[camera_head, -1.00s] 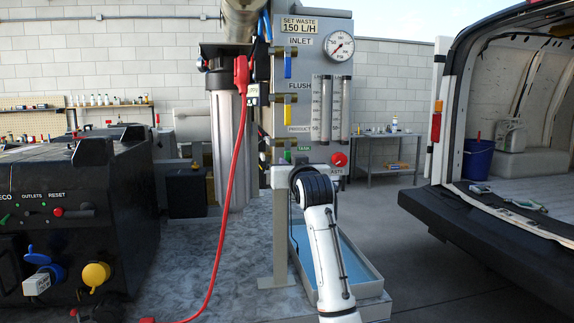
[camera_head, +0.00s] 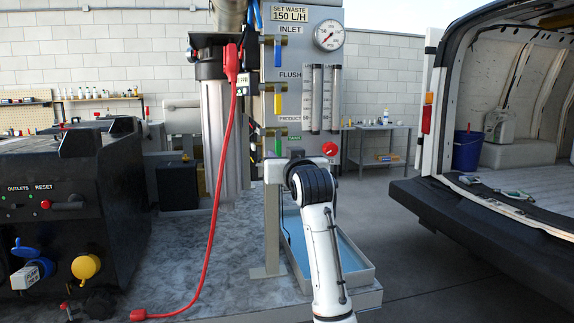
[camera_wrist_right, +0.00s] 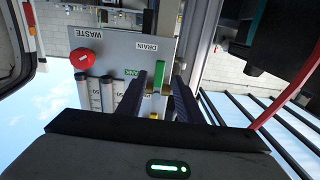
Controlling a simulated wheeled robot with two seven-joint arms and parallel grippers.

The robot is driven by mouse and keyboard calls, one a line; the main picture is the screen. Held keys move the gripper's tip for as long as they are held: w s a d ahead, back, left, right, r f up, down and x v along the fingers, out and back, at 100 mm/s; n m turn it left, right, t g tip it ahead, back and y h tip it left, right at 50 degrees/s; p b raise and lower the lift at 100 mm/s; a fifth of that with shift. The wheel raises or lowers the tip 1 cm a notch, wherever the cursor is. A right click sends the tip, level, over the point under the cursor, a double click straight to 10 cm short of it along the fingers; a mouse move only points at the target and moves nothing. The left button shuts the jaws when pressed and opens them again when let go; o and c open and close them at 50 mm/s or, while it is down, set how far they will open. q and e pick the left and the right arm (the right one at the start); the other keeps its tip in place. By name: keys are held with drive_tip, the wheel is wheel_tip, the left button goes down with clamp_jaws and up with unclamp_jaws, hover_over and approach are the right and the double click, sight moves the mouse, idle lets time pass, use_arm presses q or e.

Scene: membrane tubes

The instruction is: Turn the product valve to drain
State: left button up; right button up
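The product valve's green handle (camera_head: 278,146) is low on the grey panel (camera_head: 304,52), under the PRODUCT label. In the right wrist view, which is upside down, the green handle (camera_wrist_right: 160,77) lies between the two dark fingers of my right gripper (camera_wrist_right: 159,84), with a narrow gap on either side. That gripper is open. The green TANK label (camera_wrist_right: 131,73) and the DRAIN label (camera_wrist_right: 150,46) are close to the handle. In the head view, my right arm comes up from below, and its black wrist hides the gripper. My left gripper is not in view.
The red waste knob (camera_head: 330,149) is right of the green handle. The blue inlet handle (camera_head: 278,53) and yellow flush handle (camera_head: 278,103) are above it. A red cable (camera_head: 222,185) hangs to the left. A blue tray (camera_head: 350,262) lies below, and a van (camera_head: 490,215) stands at right.

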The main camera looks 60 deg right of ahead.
drive_tip(key=v, duration=0.6)
idle(0.4)
drive_tip(key=w+a+f+n+y, duration=0.3)
drive_tip(key=a+f, duration=0.3)
drive_tip(key=f, duration=0.4)
drive_tip(key=w+a+f+n+y, duration=0.25)
drive_tip(key=a+f, duration=0.35)
drive_tip(key=f, duration=0.5)
drive_tip(key=w+a+f+n+y, duration=0.25)
drive_tip(key=a+f, duration=0.35)
drive_tip(key=f, duration=0.4)
drive_tip(key=s+a+f+n+g+y, duration=0.1)
drive_tip(key=s+a+f+y, duration=0.1)
drive_tip(key=s+a+f, duration=0.6)
drive_tip(key=s+a+f+n+g+y, duration=0.1)
drive_tip(key=s+a+f+n+y, duration=0.1)
drive_tip(key=a+f, duration=0.65)
drive_tip(key=s+a+f+g+y, duration=0.1)
drive_tip(key=s+a+f, duration=0.3)
drive_tip(key=s, duration=0.3)
drive_tip(key=s+a+f+g+y, duration=0.1)
drive_tip(key=s+a+f+y, duration=0.1)
drive_tip(key=s+a+f, duration=0.3)
wheel_tip(320, 180, down, 3)
drive_tip(key=shift+s+r, duration=0.2)
drive_tip(key=shift+s, duration=0.7)
